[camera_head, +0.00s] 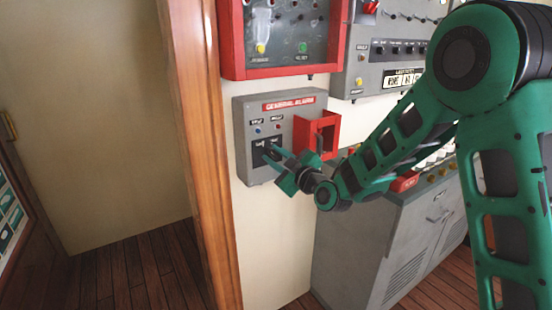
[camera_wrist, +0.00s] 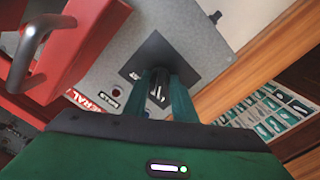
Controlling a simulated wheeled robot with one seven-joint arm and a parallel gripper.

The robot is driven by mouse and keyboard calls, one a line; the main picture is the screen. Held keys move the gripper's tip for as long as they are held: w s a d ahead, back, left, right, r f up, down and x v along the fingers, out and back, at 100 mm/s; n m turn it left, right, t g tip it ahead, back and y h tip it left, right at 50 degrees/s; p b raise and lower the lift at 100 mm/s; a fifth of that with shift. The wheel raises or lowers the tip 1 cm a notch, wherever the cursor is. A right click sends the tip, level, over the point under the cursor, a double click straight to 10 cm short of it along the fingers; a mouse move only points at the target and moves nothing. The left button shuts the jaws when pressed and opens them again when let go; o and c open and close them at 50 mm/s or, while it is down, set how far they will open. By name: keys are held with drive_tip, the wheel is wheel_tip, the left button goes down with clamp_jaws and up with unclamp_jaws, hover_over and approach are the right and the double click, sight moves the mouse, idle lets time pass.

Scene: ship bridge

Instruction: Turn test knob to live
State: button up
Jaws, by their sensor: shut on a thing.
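The grey general alarm box (camera_head: 245,130) hangs on the wall, with a red label across its top and two small indicators below it. On its lower left is a dark square plate (camera_head: 258,148), the test knob's plate. In the wrist view the plate (camera_wrist: 132,66) sits just beyond my fingers. My gripper (camera_head: 272,157) is at this plate, its two green fingers closed around the dark test knob (camera_wrist: 158,88). The wrist view shows the knob between the fingertips (camera_wrist: 168,85). The knob's pointing direction is mostly hidden by the fingers.
A red open guard (camera_head: 325,122) sticks out from the box just right of my gripper; its metal handle (camera_wrist: 35,45) is close in the wrist view. A red-framed panel (camera_head: 285,72) hangs above. A grey console (camera_head: 365,235) stands below right. A wooden post (camera_head: 200,150) is at left.

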drive_tip(key=shift+w+d+r, duration=0.1)
drive_tip(key=shift+r, duration=0.05)
drive_tip(key=o, duration=1)
drive_tip(key=shift+v, duration=5.35)
